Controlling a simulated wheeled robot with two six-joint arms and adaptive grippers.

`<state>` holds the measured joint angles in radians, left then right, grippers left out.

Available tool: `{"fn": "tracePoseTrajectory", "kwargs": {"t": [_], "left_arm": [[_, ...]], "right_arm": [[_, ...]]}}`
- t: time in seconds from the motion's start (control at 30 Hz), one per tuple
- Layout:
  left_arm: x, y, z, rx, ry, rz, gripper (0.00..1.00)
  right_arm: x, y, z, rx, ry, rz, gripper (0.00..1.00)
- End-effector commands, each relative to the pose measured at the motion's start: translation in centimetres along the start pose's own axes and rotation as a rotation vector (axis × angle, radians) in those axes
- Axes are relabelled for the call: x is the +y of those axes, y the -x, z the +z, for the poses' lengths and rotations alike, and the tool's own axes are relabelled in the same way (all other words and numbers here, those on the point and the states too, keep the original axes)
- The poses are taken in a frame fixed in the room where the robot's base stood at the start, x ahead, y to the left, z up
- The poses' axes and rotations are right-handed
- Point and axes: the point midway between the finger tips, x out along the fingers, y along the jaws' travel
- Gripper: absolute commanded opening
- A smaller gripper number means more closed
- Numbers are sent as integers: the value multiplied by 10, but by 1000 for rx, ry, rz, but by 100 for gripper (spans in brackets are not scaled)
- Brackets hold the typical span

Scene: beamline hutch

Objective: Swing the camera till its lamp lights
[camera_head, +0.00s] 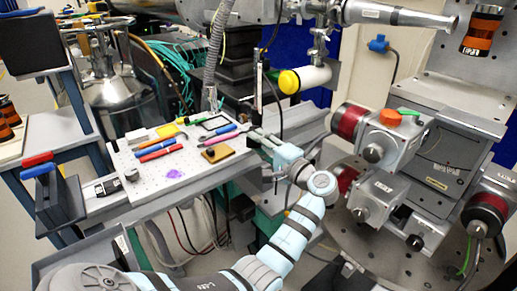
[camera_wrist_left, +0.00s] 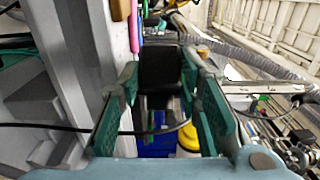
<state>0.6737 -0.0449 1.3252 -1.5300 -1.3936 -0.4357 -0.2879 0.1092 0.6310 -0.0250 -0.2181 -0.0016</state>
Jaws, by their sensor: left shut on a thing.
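My left gripper (camera_head: 262,140) reaches in from below, just beyond the right end of the white perforated board. In the left wrist view its two teal-padded fingers (camera_wrist_left: 160,105) stand on either side of a dark block (camera_wrist_left: 160,68), and it is shut on this block. The block may be the camera or its handle; I cannot tell which. In the head view the gripper and wrist hide most of it. A slim black upright (camera_head: 261,85) rises just above the gripper. I see no lit lamp. My right gripper is not in view.
The perforated board (camera_head: 165,200) carries several coloured tools left of the gripper. A white cylinder with a yellow end (camera_head: 303,79) hangs above right. Motorised stages (camera_head: 385,140) stand close on the right. A thin black cable (camera_wrist_left: 60,126) crosses the left wrist view.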

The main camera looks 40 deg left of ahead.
Motion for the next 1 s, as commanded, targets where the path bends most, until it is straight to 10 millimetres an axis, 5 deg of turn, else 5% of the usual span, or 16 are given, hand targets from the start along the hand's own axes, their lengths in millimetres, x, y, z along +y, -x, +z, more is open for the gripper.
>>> {"fn": "tracePoseTrajectory", "kwargs": {"t": [0.4, 0.43, 0.47, 0.77, 1.0], "left_arm": [[1, -1, 2, -11, 0, 4, 0], [1, -1, 2, -11, 0, 4, 36], [1, -1, 2, -11, 0, 4, 40], [1, 0, 1, -9, 1, 3, 40], [2, 42, 1, -6, 0, 7, 40]], "right_arm": [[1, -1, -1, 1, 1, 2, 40], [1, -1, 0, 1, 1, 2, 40], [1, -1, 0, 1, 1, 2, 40], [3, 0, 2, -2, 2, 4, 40], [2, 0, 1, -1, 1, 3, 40]]}}
